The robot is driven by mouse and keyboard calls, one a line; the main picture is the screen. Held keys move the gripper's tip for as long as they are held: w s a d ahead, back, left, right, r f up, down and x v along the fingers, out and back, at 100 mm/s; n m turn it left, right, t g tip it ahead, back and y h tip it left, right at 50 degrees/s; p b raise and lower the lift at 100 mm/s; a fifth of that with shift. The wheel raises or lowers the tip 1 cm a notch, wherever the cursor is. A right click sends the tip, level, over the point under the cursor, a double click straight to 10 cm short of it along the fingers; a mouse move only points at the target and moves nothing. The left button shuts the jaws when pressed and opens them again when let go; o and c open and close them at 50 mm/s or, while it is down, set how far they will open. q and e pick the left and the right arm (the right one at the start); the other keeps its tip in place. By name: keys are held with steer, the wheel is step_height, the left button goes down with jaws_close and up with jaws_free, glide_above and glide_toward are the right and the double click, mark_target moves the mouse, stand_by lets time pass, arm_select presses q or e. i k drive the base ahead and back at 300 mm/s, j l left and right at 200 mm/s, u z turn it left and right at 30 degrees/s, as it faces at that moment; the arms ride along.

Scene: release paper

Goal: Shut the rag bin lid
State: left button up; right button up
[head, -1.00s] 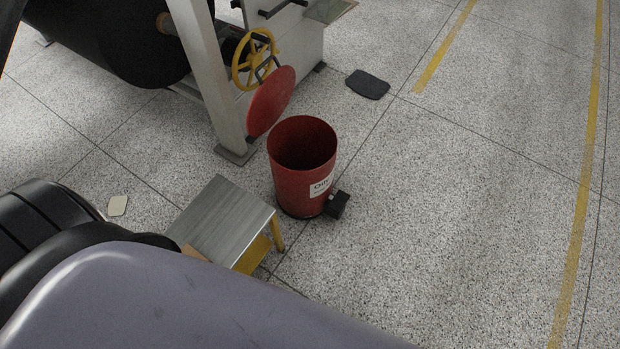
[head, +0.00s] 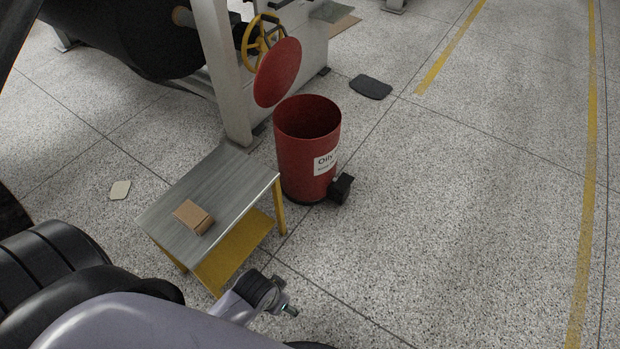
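The rag bin (head: 300,170) is a red round bin with a white "Oily" label, standing upright on the floor in the middle of the head view. Its round red lid (head: 277,72) stands raised on the bin's far side, so the bin is open and its dark inside shows. A black pedal (head: 341,188) sticks out low at the bin's right front. Parts of my arm fill the lower left, with a small dark-jointed part of mine just in front of the step table.
A metal-topped step table (head: 178,207) with yellow legs stands left of the bin, with a small cardboard box (head: 194,217) on it. A machine with a yellow handwheel (head: 262,42) is behind. A dark mat (head: 371,87) lies behind right. The floor at right is clear.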

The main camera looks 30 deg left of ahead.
mark_target(278, 71)
steer(key=j+u, duration=0.45)
steer(key=i+j+u, duration=0.15)
steer(key=j+u, duration=0.15)
steer(key=j, duration=0.15)
steer(key=k+l, duration=0.1)
steer(key=l, duration=0.5)
steer(key=i+l, duration=0.1)
steer(key=l, duration=0.15)
steer(key=i+l, duration=0.1)
steer(key=l, duration=0.2)
steer(key=i+l+u, duration=0.1)
steer(key=l, duration=0.15)
